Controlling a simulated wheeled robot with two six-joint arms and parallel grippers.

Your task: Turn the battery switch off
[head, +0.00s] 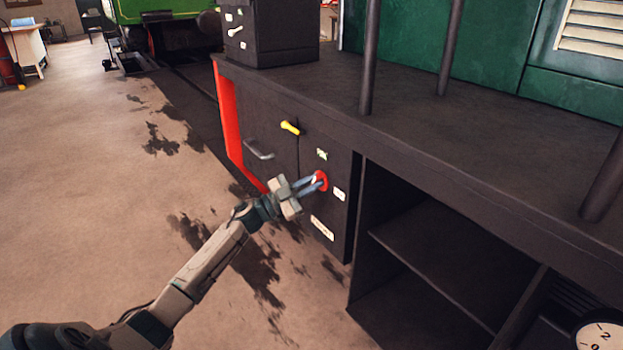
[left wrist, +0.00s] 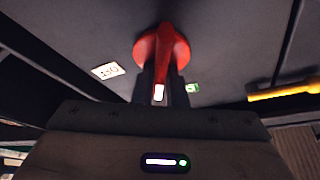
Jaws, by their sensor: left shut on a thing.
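The battery switch is a round red knob (head: 321,181) with a raised red handle, on the black cabinet front. In the left wrist view the red switch (left wrist: 168,42) has a white-tipped handle pointing down the picture, between the two labels. My left gripper (head: 314,182) reaches the switch from the left and is shut on its handle. Its fingers (left wrist: 160,88) partly hide the handle. My right gripper is not in view.
A yellow handle (head: 290,128) and a grey door handle (head: 259,150) are on the cabinet front, left of the switch. Another white label (head: 322,228) is below. Open shelves (head: 440,265) lie to the right. The floor (head: 100,220) at left is clear.

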